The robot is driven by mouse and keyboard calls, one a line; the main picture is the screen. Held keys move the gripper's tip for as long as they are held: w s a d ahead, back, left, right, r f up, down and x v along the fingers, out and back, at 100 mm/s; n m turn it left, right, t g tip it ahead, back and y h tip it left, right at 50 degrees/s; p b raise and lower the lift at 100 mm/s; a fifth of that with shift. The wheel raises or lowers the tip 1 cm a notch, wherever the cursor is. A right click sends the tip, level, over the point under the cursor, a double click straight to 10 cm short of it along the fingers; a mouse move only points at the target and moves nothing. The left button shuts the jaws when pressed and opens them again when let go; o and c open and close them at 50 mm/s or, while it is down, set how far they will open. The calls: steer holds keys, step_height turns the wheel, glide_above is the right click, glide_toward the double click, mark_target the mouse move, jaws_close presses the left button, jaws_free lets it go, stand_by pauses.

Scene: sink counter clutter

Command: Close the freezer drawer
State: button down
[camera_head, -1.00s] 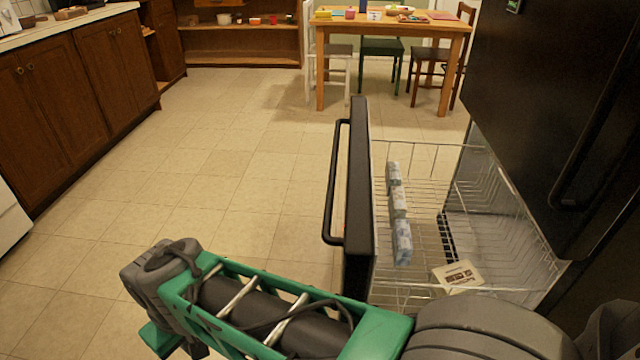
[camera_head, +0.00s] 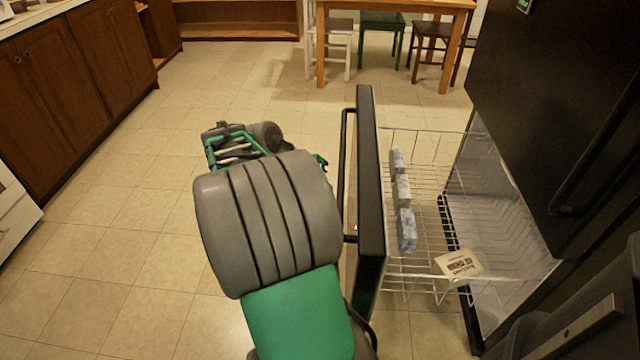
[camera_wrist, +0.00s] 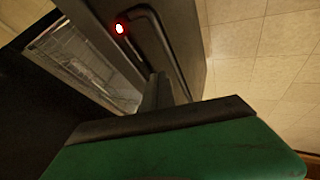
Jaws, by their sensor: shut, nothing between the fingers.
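The freezer drawer stands open, pulled out leftward from the black fridge. Its black front panel (camera_head: 370,170) is upright, with a black bar handle (camera_head: 345,140) on its outer side. Behind the panel is a white wire basket (camera_head: 425,215). In the wrist view the panel (camera_wrist: 195,45), the handle (camera_wrist: 165,38) and part of the basket (camera_wrist: 75,50) show. My gripper (camera_wrist: 160,92) is shut and empty, its dark fingers pointing toward the panel's outer side by the handle. I cannot tell whether they touch. My arm hides most of the gripper in the head view.
In the basket lie several blue-white packets (camera_head: 402,190) and a cream box (camera_head: 459,263). The fridge's upper door (camera_head: 540,110) is shut. Brown cabinets (camera_head: 60,90) line the left. A table (camera_head: 390,5) and chairs stand at the back.

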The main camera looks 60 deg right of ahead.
steer(key=s+d+f+b, duration=0.1)
steer(key=s+d+f, duration=0.3)
steer(key=shift+b, duration=0.4)
steer(key=shift+s+d, duration=0.2)
steer(key=shift+s, duration=0.15)
